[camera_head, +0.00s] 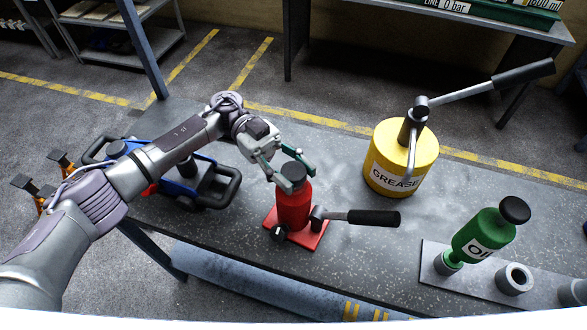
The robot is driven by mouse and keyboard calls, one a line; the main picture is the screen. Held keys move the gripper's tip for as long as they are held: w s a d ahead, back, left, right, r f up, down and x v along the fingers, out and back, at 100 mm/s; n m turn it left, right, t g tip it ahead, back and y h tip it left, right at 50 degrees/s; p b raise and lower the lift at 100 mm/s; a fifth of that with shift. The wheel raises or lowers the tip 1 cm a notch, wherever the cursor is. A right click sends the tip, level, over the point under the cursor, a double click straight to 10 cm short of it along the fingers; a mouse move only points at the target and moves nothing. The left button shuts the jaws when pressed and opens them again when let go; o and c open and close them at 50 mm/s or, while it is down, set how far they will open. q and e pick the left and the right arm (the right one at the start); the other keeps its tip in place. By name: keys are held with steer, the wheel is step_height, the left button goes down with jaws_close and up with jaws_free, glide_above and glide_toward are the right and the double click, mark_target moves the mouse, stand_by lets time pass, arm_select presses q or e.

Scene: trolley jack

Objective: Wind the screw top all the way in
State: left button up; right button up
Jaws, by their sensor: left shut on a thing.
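A red bottle jack (293,210) stands upright on its red base plate, near the front edge of the grey speckled workbench (345,245). Its dark screw top (293,169) is at the upper end of the body. My left gripper (291,175) comes down from the upper left, with one finger on each side of the screw top, and is shut on it. The jack's lever with a black grip (373,217) sticks out to the right, low down. How far the screw top stands out of the body is hard to tell. My right gripper is not in view.
A blue trolley jack (215,188) lies on the bench to the left, partly behind my left arm. A yellow grease pump (401,160) with a raised lever stands at the back right.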

mark_target(285, 164)
arm_select(q)
steer(key=shift+r, duration=0.2)
steer(key=o, duration=1.2)
steer(key=shift+f, duration=0.1)
steer(key=shift+v, duration=3.75)
